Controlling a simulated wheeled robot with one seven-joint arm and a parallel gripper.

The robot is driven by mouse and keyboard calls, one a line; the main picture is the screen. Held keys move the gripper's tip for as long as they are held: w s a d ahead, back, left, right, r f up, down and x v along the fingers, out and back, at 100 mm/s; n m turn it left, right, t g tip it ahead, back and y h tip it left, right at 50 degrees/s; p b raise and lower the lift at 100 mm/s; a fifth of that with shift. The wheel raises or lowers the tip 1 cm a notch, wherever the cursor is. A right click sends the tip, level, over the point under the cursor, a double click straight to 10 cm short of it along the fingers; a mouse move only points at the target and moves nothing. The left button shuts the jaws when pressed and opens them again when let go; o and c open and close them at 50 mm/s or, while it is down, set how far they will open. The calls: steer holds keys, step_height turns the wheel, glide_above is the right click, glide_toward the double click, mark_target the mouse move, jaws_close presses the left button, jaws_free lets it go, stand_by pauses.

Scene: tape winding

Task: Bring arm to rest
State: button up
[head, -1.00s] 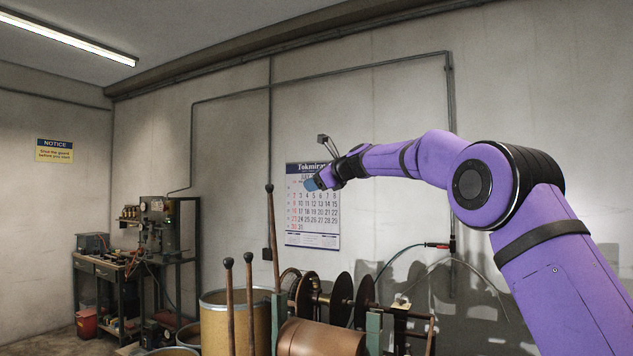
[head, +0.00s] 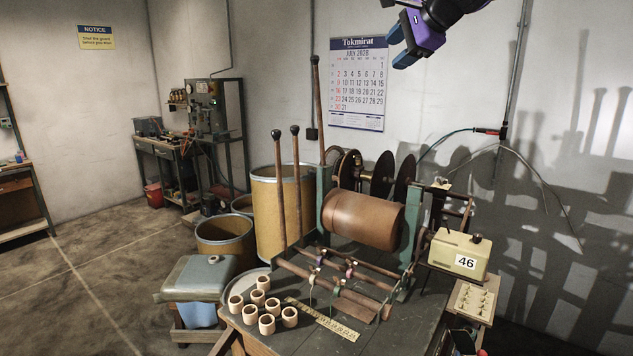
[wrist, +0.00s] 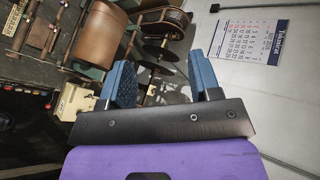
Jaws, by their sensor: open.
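My gripper (head: 402,40) is at the top of the head view, right of the wall calendar and above the winding machine. Its blue fingers stand apart with nothing between them. The wrist view also shows my gripper (wrist: 163,82) open and empty. The purple arm is mostly out of the head view. The winding machine has a copper-brown drum (head: 362,219), which shows at the upper left of the wrist view (wrist: 99,38). The gripper touches nothing.
A counter box marked 46 (head: 459,253) stands at the right. Barrels (head: 226,240) stand behind. The calendar (head: 357,84) hangs on the wall. Floor at left is clear.

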steer(key=s+d+f+n+g+h, duration=0.1)
steer(key=s+d+f+n, duration=0.3)
steer(key=s, duration=0.9)
steer(key=s+d+f+n+g+h, duration=0.2)
steer(key=s+d+f+n+h, duration=0.1)
steer(key=s+f, duration=0.8)
steer(key=s+d+f+n+g+h, duration=0.1)
steer(key=s+d+f+n, duration=0.4)
steer(key=s, duration=1.2)
step_height(320, 180, down, 3)
steer(key=shift+s+d+f+n+h, duration=0.1)
steer(key=shift+s+d+n+h, duration=0.15)
steer(key=shift+d+n+h, duration=0.45)
steer(key=shift+a, duration=0.3)
steer(key=shift+c, duration=0.4)
